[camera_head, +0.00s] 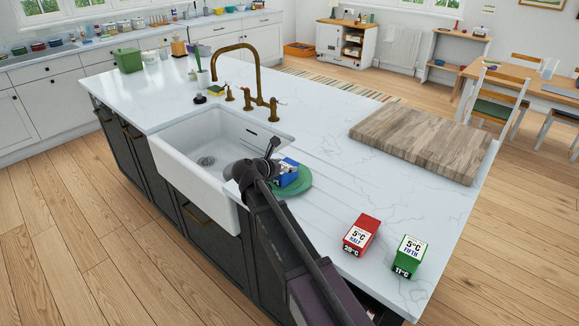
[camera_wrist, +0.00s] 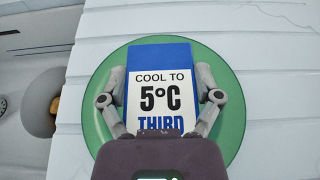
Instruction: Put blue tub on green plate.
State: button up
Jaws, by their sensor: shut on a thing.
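The blue tub (camera_head: 287,167) has a white label. In the wrist view the blue tub (camera_wrist: 158,55) reads "COOL TO 5°C THIRD". The round green plate (camera_head: 303,181) lies on the white counter to the right of the sink. In the wrist view the green plate (camera_wrist: 230,133) shows all round the tub, which is over its middle. I cannot tell whether the tub's base touches the plate. My gripper (camera_wrist: 161,97) has one finger on each side of the tub and is shut on it. In the head view my arm partly hides the tub and plate.
A red tub (camera_head: 361,234) and a green tub (camera_head: 409,257) stand at the counter's near right. A wooden board (camera_head: 418,142) lies at the right. The white sink (camera_head: 208,150) and brass tap (camera_head: 255,75) are left of the plate. The counter between plate and board is clear.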

jog(key=o, duration=1.1)
jog(key=shift+r, duration=0.15)
jog(key=p+v, duration=0.4)
jog(key=v, duration=0.8)
jog(key=shift+p, duration=0.4)
